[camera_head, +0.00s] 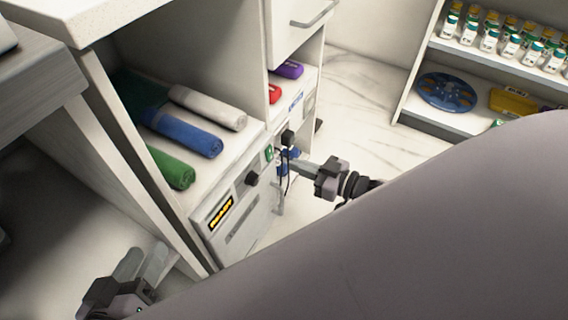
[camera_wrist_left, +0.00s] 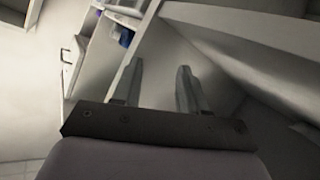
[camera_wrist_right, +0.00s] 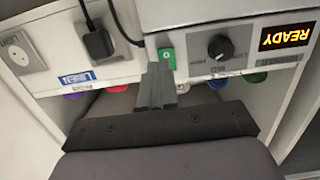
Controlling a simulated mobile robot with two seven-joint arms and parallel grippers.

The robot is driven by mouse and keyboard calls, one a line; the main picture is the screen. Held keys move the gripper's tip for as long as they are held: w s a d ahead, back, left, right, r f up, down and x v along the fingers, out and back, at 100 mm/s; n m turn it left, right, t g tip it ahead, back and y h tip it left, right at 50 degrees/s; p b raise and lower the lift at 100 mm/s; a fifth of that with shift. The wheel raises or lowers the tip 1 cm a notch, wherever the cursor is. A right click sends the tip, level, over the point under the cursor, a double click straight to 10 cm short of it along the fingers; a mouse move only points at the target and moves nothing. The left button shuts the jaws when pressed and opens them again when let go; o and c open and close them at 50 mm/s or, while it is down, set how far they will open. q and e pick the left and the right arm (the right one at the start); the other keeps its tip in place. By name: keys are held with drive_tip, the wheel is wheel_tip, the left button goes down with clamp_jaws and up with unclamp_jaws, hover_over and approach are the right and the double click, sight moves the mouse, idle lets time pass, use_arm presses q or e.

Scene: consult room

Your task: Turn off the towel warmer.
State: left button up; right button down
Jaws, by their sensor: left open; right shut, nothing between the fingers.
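The towel warmer is a white unit (camera_head: 240,240) with a lit "READY" display (camera_head: 221,213), a black knob (camera_head: 252,179) and a small green switch (camera_head: 268,153). In the right wrist view the display (camera_wrist_right: 285,37), knob (camera_wrist_right: 220,46) and green switch (camera_wrist_right: 167,58) also show. My right gripper (camera_head: 293,166) is shut and empty. Its fingertips (camera_wrist_right: 160,72) appear right beside the green switch; I cannot tell whether they touch it. My left gripper (camera_head: 142,262) is open and empty, low at the left, away from the warmer; its spread fingers show in the left wrist view (camera_wrist_left: 158,82).
Rolled white, blue and green towels (camera_head: 185,132) lie on the shelf above the panel. A shelf (camera_head: 440,124) with bottles stands at the back right. My arm covers the lower right.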

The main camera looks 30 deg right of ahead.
sight(269, 153)
use_arm(q)
drive_tip(key=shift+a+f+m+t+b, duration=0.1)
drive_tip(key=shift+a+m+t+b, duration=0.2)
drive_tip(key=shift+a+b, duration=0.4)
drive_tip(key=shift+y, duration=0.3)
use_arm(e)
drive_tip(key=x, duration=0.5)
use_arm(q)
drive_tip(key=shift+r, duration=0.2)
drive_tip(key=shift+s+f, duration=0.1)
use_arm(e)
drive_tip(key=shift+w+a, duration=0.1)
use_arm(q)
drive_tip(key=shift+f, duration=0.1)
